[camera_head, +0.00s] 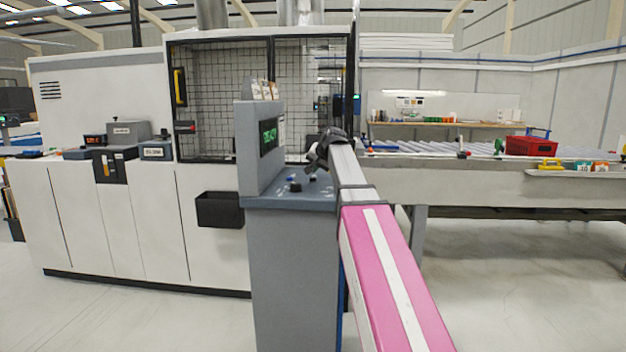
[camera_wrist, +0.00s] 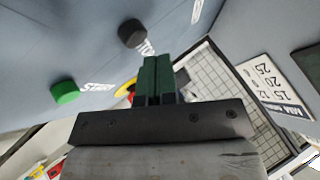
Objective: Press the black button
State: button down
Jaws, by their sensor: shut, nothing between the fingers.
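The black button (camera_wrist: 131,33) is a round dark knob on the grey-blue panel in the wrist view, with a partly hidden white label beside it. My gripper (camera_wrist: 156,60) is shut and empty. Its dark green fingertips show just below and right of the black button in the picture, with a visible gap between them; I cannot tell the depth. In the head view my gripper (camera_head: 318,156) is over the right part of the grey console's sloped top (camera_head: 292,195). Small buttons show there, but too small to tell which is black.
A green button (camera_wrist: 65,92) labelled START is left of the fingers. A yellow ring (camera_wrist: 122,89) is partly hidden behind them. The console's upright screen (camera_head: 269,136) glows green left of my gripper. A roller conveyor (camera_head: 430,148) and red crate (camera_head: 531,145) are at right.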

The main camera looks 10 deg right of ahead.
jog(key=shift+r, duration=2.5)
